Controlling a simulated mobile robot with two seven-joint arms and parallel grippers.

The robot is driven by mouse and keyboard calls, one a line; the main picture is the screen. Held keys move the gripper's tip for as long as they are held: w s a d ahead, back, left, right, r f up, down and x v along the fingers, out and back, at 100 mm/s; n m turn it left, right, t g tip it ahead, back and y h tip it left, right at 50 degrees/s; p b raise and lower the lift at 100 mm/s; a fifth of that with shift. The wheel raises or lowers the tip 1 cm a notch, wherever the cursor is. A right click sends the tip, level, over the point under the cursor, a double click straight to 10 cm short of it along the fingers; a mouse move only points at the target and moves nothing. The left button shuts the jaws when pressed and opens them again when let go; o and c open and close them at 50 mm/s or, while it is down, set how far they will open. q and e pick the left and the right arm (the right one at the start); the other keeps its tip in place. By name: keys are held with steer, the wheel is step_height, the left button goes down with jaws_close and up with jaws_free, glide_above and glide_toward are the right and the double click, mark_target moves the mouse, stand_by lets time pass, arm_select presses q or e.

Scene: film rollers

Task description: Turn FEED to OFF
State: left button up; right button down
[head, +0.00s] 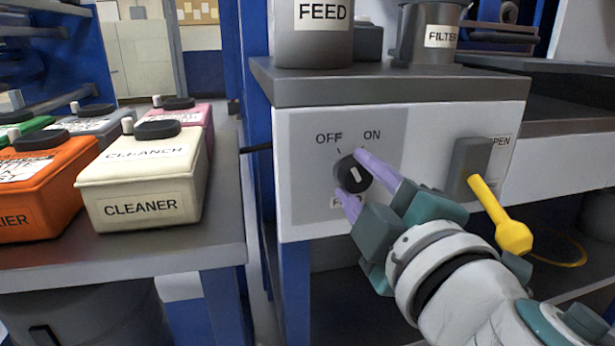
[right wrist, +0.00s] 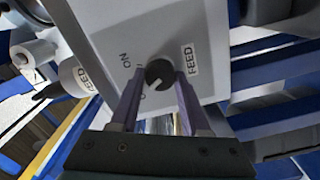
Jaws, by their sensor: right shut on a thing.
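The FEED knob (head: 361,183) is round and black with a white mark, on a grey and white panel (head: 300,190) below a counter. OFF is printed at its upper left and ON at its upper right. The white mark looks slanted toward the OFF side. My right gripper (head: 350,172) is shut on the knob, with one purple finger on each side. The right wrist view shows the knob (right wrist: 159,70) between the fingers (right wrist: 159,76); ON is readable there and OFF is mostly hidden. The FEED label below the knob is partly covered in the head view. My left gripper is not in view.
A grey cover marked OPEN (head: 470,165) and a yellow handle (head: 505,220) are right of the knob, close to my right arm. FEED (head: 312,45) and FILTER (head: 432,30) containers stand above. A cream CLEANER container (head: 145,180) sits on the left table.

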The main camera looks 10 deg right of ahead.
steer(key=shift+n, duration=0.3)
steer(key=shift+c, duration=1.9)
jaws_free()
steer(key=shift+s, duration=0.1)
steer(key=s+b, duration=0.1)
steer(key=s, duration=0.8)
steer(key=shift+s+d, duration=0.2)
steer(key=shift+s, duration=0.2)
steer(key=shift+r, duration=0.1)
